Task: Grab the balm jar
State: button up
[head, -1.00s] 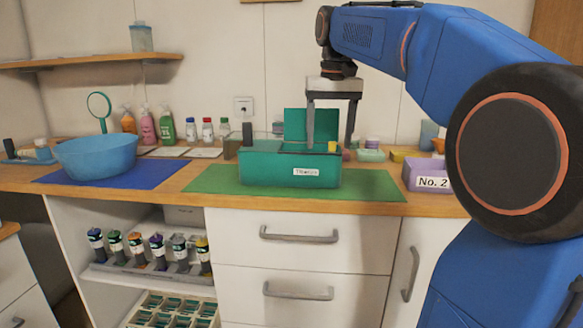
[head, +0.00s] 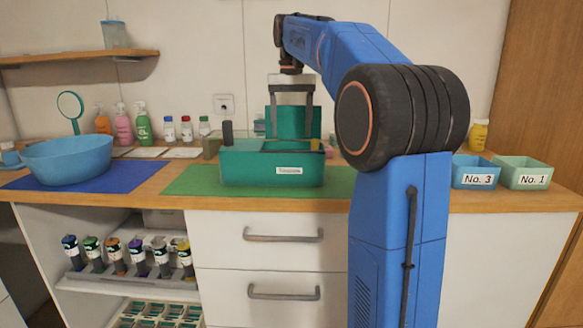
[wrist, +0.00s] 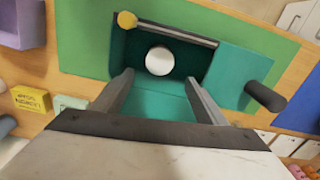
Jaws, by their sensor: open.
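A teal box (head: 272,169) with a white label stands on the green mat. In the wrist view the box (wrist: 243,73) has an open compartment, with a round white top (wrist: 159,61) inside it that looks like the balm jar. The head view hides this jar behind the box's front wall. My gripper (head: 291,136) points down over the box. In the wrist view my gripper (wrist: 158,82) is open and empty, its fingers apart on either side below the jar in the picture. A teal panel stands upright behind the box (head: 300,118).
A dark post (wrist: 265,97) and a yellow knob (wrist: 127,20) stick up from the box. A blue basin (head: 66,162) stands at the left. Small bins No. 3 (head: 474,172) and No. 1 (head: 523,174) stand at the right. Several bottles line the wall.

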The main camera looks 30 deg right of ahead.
aim_at(291, 145)
notch_tip(291, 145, down, 6)
jog(key=shift+r, duration=0.1)
jog(key=f, duration=0.2)
jog(key=s+f, duration=0.1)
jog(key=f, duration=0.1)
jog(key=shift+s+a+f, duration=0.1)
jog(key=shift+a, duration=0.05)
jog(key=shift+f, duration=0.7)
jog(key=shift+c, duration=0.2)
jog(key=c, duration=1.1)
jog(key=shift+r, duration=0.15)
